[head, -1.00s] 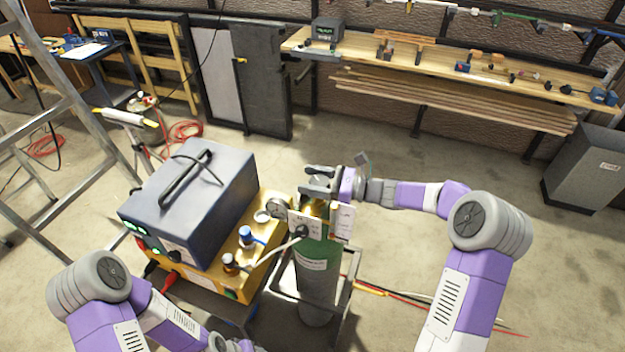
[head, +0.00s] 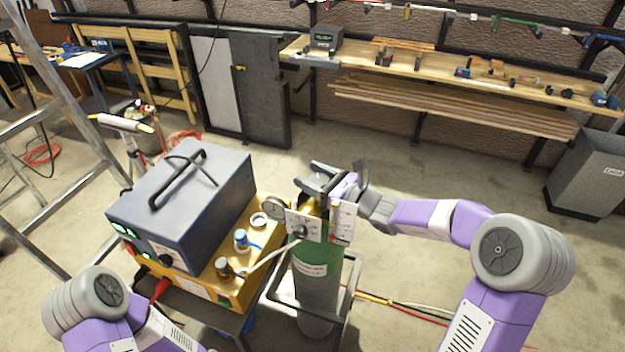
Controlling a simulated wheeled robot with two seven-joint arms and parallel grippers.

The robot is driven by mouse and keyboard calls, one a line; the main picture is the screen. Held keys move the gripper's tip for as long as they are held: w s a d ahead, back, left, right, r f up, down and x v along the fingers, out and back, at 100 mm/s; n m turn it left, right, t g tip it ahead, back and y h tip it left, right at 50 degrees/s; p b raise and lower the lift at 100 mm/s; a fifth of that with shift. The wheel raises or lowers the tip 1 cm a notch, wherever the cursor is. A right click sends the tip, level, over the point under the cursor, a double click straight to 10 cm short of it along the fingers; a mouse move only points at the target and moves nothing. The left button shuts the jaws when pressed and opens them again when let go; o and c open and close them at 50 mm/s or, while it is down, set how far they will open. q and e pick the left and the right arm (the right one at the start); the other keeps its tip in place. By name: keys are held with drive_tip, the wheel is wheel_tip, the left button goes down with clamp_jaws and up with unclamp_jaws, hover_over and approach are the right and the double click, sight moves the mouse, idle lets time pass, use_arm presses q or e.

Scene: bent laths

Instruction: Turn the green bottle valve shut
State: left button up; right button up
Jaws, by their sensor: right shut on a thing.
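The green and grey gas bottle (head: 317,290) stands upright in a metal cart frame in the middle of the head view. At its top are a brass regulator with a round gauge (head: 276,207) and white plates (head: 303,226). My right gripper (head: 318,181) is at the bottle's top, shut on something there. The valve itself is hidden behind the gripper's fingers and the regulator parts. My left arm shows at the lower left, but its gripper is outside the picture.
A dark welding machine (head: 185,200) sits on a yellow unit (head: 215,285) just left of the bottle. A hose runs from the yellow unit to the regulator. A metal ladder (head: 60,130) stands at the left. A workbench (head: 450,70) runs along the back wall.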

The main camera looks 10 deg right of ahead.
sight(313, 176)
drive_tip(key=o, duration=1)
drive_tip(key=shift+c, duration=0.2)
drive_tip(key=shift+r, duration=0.1)
wheel_tip(313, 176, up, 10)
drive_tip(key=shift+f+p, duration=0.1)
drive_tip(key=shift+p, duration=1.1)
